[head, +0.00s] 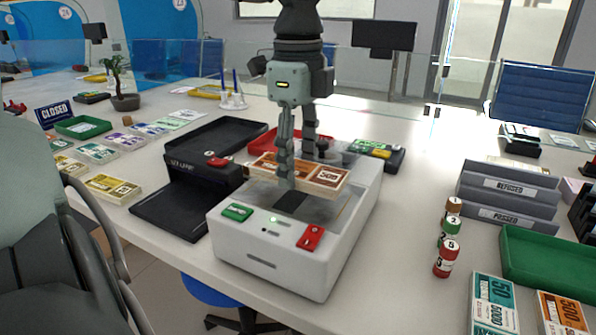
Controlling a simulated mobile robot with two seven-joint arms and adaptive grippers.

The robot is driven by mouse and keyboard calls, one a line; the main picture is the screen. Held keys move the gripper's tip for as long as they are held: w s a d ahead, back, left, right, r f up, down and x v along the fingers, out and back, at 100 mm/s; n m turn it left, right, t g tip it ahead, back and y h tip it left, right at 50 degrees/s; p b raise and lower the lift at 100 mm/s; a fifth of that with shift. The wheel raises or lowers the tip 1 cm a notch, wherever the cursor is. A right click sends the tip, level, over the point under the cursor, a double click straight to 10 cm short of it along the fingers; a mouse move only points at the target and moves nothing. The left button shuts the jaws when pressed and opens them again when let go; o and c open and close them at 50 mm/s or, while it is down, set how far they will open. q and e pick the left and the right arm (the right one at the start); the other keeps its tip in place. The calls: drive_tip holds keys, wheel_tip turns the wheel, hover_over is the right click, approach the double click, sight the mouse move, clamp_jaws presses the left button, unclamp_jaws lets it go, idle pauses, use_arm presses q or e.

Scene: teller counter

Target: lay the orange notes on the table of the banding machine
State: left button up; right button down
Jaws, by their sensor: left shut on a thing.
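The orange notes (328,176) are a banded stack, lying flat and level over the top of the white banding machine (340,245). My left gripper (296,165) comes down from above and is shut on the stack near its middle, with one finger on the near side. The fingers hide the middle of the stack. I cannot tell whether the stack touches the machine's table (318,210) or hangs slightly above it. The machine has a green button (237,212) and a red button (311,237) in front. My right gripper is out of view.
A black machine (190,180) stands close on the left. A red tray (268,141) and a black device (378,151) are behind. Rollers (446,258), grey files (505,195) and a green tray (545,260) stand right. More orange notes (565,312) lie front right.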

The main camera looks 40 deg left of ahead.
use_arm(q)
drive_tip(key=shift+f, duration=1.2)
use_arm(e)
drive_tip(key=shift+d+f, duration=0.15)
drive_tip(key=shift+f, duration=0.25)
